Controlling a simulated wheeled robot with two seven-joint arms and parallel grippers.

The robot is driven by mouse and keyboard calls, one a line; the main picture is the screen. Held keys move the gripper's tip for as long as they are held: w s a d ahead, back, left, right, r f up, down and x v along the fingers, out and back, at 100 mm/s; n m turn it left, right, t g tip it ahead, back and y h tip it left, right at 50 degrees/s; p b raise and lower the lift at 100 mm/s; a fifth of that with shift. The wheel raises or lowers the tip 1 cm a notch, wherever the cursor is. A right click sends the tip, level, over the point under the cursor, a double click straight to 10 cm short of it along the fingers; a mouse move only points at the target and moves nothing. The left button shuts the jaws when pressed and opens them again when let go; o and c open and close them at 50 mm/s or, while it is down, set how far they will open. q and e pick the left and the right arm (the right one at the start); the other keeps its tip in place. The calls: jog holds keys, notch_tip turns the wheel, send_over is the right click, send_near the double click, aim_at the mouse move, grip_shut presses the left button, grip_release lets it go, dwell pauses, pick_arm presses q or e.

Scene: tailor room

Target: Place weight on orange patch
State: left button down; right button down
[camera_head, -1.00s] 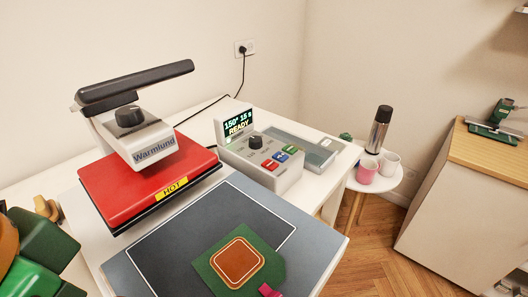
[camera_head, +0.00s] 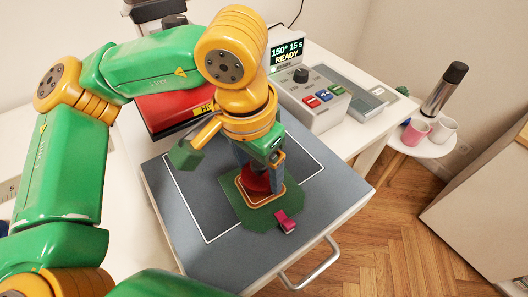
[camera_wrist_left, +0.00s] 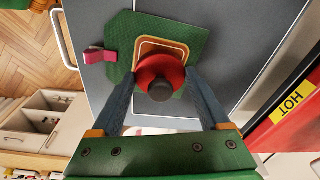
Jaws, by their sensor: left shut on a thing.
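The weight is red with a dark round knob and sits between my left gripper's fingers in the left wrist view (camera_wrist_left: 153,69). In the head view its red side (camera_head: 256,182) shows partly behind the fingers. My left gripper (camera_head: 259,178) points down and is shut on the weight. The orange patch (camera_wrist_left: 166,46) has a pale outline and lies on a green cloth (camera_head: 240,209). The weight is over the patch and hides part of it. I cannot tell whether it touches the patch. My right gripper is not in view.
The cloth lies on the grey press plate (camera_head: 188,203); a pink tab (camera_head: 286,222) is at its edge. The red hot press (camera_head: 165,112) is close behind my left arm. A control box (camera_head: 309,98) reads READY.

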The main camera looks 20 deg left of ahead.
aim_at(253, 180)
pick_arm(q)
jog(key=shift+f, duration=0.7)
jog(key=shift+w, duration=0.1)
jog(key=shift+f, duration=0.15)
grip_release()
jog(key=shift+r, duration=0.45)
notch_tip(253, 180, up, 12)
jog(key=s+p, duration=0.1)
jog(key=shift+s+a+f+p, duration=0.25)
jog(key=shift+s+p, duration=0.05)
